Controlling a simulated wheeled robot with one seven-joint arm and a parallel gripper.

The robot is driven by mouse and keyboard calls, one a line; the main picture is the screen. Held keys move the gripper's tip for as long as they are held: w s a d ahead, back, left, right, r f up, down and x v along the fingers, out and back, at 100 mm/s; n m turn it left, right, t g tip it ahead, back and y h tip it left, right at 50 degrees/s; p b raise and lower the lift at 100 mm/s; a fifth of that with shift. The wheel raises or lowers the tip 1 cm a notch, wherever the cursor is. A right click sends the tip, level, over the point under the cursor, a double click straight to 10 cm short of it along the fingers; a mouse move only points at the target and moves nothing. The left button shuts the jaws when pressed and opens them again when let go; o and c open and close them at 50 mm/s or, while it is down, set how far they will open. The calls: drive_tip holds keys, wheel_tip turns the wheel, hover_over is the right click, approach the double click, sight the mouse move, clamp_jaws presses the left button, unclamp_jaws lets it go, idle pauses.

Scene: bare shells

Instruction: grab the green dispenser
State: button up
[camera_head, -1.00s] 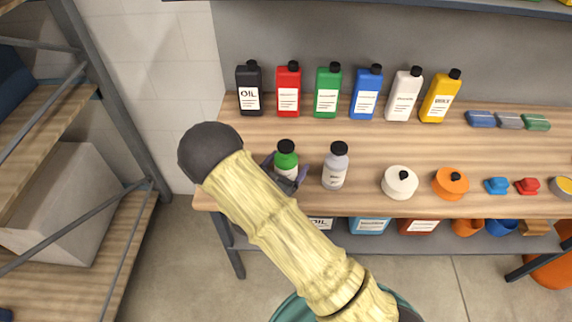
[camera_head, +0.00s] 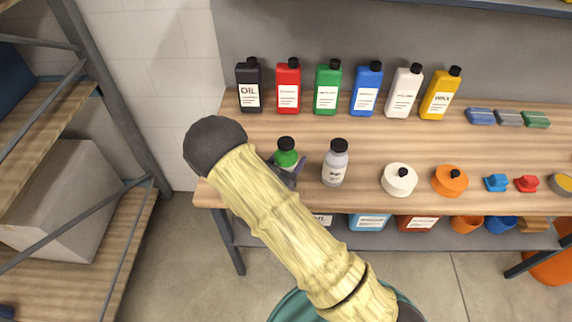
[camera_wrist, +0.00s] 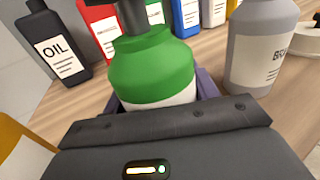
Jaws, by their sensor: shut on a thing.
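The green dispenser (camera_head: 287,158) is a round green bottle with a black top and a white label, at the front left of the workbench. It fills the middle of the wrist view (camera_wrist: 152,70), upright between the fingers. My gripper (camera_head: 292,172) is shut on it; the dark finger shows at its right side in the head view. My arm hides its lower left part in the head view. I cannot tell whether its base touches the bench.
A grey bottle (camera_head: 335,163) stands close on the right of the dispenser. Behind is a row of upright bottles, with the black oil bottle (camera_head: 249,86) at its left end. A white round container (camera_head: 398,180) sits further right. The bench (camera_head: 240,130) is clear between the rows.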

sight(289, 137)
drive_tip(key=shift+r, duration=0.15)
wheel_tip(289, 137, up, 10)
drive_tip(key=shift+f+b, duration=0.1)
drive_tip(key=shift+b, duration=0.6)
drive_tip(key=shift+w, duration=0.1)
idle(0.4)
